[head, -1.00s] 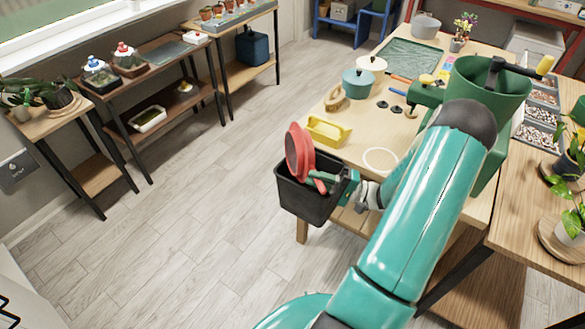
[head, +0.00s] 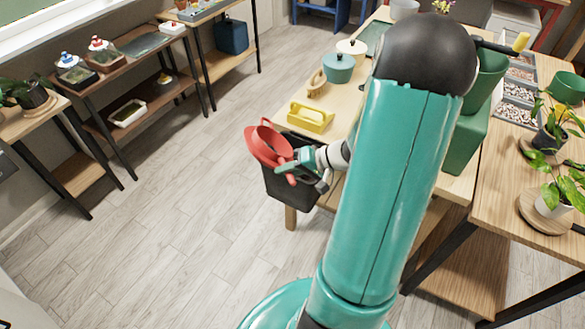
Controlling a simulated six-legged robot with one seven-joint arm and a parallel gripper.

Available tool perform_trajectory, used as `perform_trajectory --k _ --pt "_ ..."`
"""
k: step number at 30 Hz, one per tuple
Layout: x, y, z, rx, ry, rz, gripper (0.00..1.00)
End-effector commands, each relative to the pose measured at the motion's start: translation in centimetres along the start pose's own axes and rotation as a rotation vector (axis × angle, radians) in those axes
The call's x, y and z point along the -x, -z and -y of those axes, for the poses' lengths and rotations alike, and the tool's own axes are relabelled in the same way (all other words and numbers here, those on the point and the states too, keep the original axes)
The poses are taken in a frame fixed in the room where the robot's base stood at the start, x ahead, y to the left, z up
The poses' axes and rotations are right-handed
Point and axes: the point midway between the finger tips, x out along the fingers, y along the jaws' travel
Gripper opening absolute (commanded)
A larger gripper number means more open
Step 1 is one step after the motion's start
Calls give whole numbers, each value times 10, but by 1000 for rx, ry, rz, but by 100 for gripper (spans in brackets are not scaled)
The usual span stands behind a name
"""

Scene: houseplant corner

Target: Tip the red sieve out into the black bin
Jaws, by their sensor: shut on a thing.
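The red sieve (head: 262,146) is above the far left part of the black bin (head: 291,190), tilted, with its rim partly turned up and toward the left. My gripper (head: 290,169) is shut on the sieve's handle, over the bin's opening. The black bin hangs at the front left edge of the wooden table. The sieve and my gripper hide most of the bin's opening, so I cannot see what is inside the bin or the sieve.
A yellow tray with a handle (head: 311,117), a brush (head: 317,81) and a teal pot (head: 338,67) stand on the table behind the bin. A green machine (head: 466,147) is at right, partly behind my arm. The floor (head: 170,215) at left is clear.

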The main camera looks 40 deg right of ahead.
Motion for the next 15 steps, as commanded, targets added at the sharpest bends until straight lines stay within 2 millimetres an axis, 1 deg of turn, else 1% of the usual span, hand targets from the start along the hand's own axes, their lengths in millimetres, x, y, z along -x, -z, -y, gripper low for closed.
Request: perform_trajectory --k 1,8,15 --pt "-3 -2 3 33 -55 3 0" --pt "-13 -6 1 152 -305 3 0" --pt "-20 -10 -9 256 -531 3 0"
